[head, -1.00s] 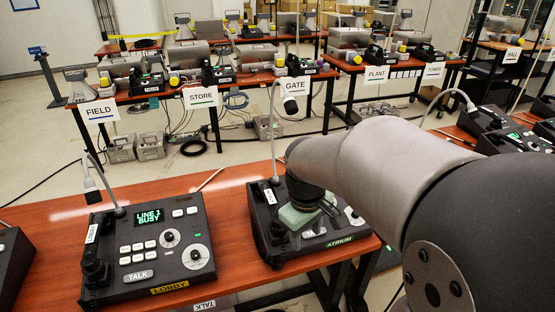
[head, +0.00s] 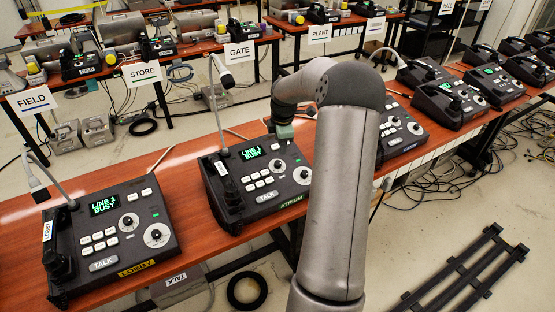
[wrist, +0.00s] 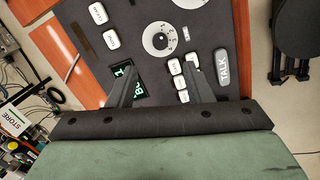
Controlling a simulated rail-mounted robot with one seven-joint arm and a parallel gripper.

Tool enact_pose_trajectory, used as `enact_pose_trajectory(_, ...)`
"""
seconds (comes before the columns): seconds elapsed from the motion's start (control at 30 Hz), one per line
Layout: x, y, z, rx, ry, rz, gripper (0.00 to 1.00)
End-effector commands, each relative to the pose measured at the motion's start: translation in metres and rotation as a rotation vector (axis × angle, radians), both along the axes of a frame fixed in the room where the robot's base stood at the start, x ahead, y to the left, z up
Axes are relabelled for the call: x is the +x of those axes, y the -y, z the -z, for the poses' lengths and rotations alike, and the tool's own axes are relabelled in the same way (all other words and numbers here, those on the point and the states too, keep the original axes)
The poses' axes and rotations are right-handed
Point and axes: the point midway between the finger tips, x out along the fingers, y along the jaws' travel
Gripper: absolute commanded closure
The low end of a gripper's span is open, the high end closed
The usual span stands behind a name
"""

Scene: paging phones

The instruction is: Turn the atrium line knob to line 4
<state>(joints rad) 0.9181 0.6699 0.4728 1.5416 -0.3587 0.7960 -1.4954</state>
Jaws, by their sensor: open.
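The black ATRIUM phone (head: 240,195) stands on the orange table, its green screen (head: 263,148) reading LINE 1 BUSY. Its face has a smaller upper knob (head: 278,166) and a lower knob on a larger white dial (head: 303,176). In the wrist view, the upper knob (wrist: 160,40) with figures around it lies beyond the fingertips, and the lower dial (wrist: 189,3) is cut off at the top edge. My gripper (wrist: 160,66) is open and empty, pointing towards the phone face. In the head view my gripper (head: 284,131) shows small near the phone's back right; its fingertips are unclear.
The LOBBY phone (head: 110,235) stands to the left with its gooseneck microphone (head: 38,188). The ATRIUM microphone (head: 222,75) rises behind that phone. Another phone (head: 400,130) stands to the right, partly behind my arm. A black rack (head: 460,275) lies on the floor at right.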

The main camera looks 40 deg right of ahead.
Motion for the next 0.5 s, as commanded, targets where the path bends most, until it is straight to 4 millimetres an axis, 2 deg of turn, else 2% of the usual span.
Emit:
enact_pose_trajectory(0.3, 0.014, 0.005, 0.067, 0.003, -0.002, 0.0, 0.54)
enact_pose_trajectory(0.5, 0.019, 0.008, 0.095, 0.002, -0.001, 0.0, 0.54)
